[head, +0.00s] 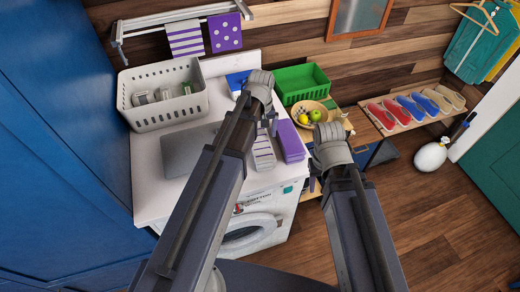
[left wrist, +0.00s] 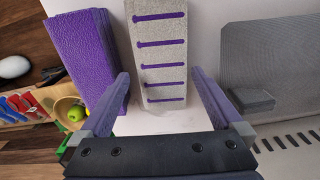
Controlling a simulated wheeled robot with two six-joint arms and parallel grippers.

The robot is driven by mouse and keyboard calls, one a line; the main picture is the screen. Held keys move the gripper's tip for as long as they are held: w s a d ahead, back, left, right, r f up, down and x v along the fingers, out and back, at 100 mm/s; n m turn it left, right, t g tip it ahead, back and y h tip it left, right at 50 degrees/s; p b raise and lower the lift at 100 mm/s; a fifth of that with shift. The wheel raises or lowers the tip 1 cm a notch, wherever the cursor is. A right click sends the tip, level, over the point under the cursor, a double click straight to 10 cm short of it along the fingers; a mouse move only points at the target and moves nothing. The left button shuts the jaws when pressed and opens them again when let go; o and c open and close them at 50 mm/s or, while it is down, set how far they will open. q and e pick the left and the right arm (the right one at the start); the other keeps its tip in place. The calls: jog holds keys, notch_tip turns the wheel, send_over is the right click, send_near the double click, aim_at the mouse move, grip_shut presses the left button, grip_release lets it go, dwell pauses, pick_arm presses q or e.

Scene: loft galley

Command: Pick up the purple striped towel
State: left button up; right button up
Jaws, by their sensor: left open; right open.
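A folded purple striped towel, pale grey with purple stripes (head: 263,154), lies on the white washing machine top (head: 155,195). In the left wrist view the striped towel (left wrist: 160,60) shows between the two spread fingers of my left gripper (left wrist: 160,78). The fingers are apart from its sides in the picture; I cannot tell how far above it they are. In the head view my left gripper (head: 268,118) is at the towel's far end, and the arm hides part of it. My right gripper (head: 325,160) is open, right of the machine top; its fingertips are mostly hidden.
A plain purple folded towel (head: 291,141) lies close beside the striped one. A grey laptop-like slab (head: 188,150) and white basket (head: 163,108) are to the left. A green crate (head: 301,80) and fruit bowl (head: 309,112) are behind. Another striped towel (head: 185,38) hangs on the wall rail.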

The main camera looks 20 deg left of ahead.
aim_at(260, 142)
pick_arm(q)
jog(key=f+b, duration=0.5)
jog(key=shift+s+a+f, duration=0.1)
jog(key=shift+s+f, duration=0.05)
jog(key=shift+s, duration=0.25)
jog(key=shift+c, duration=0.4)
jog(key=c, duration=1.3)
jog(key=shift+r, duration=0.2)
notch_tip(260, 142, up, 10)
jog(key=p, duration=1)
